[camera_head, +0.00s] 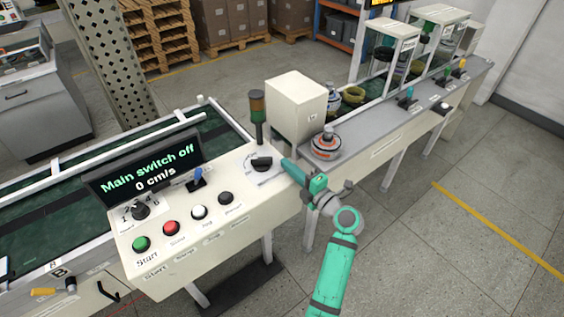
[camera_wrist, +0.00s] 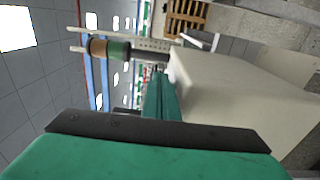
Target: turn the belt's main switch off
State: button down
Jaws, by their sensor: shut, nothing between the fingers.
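The belt's control panel (camera_head: 184,257) is a cream box with a black display (camera_head: 146,168) that reads "Main switch off" and "0 cm/s". The main switch is a black rotary knob (camera_head: 262,163) on a light plate at the panel's right end. My gripper (camera_head: 287,166) is just right of the knob, its fingers shut and empty. I cannot tell whether it touches the knob. In the wrist view the shut fingers (camera_wrist: 160,95) lie beside a cream surface (camera_wrist: 235,100), and the knob is not clearly visible.
A signal lamp (camera_head: 257,108) stands behind the knob. Green (camera_head: 141,243), red (camera_head: 170,228), white and black buttons, a blue lever (camera_head: 197,178) and a speed knob (camera_head: 140,211) sit to the left. A cream box (camera_head: 296,105) and an orange-white hub motor (camera_head: 326,145) stand behind my gripper.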

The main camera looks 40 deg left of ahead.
jog(key=w+d, duration=0.5)
jog(key=w, duration=0.3)
dwell(0.4)
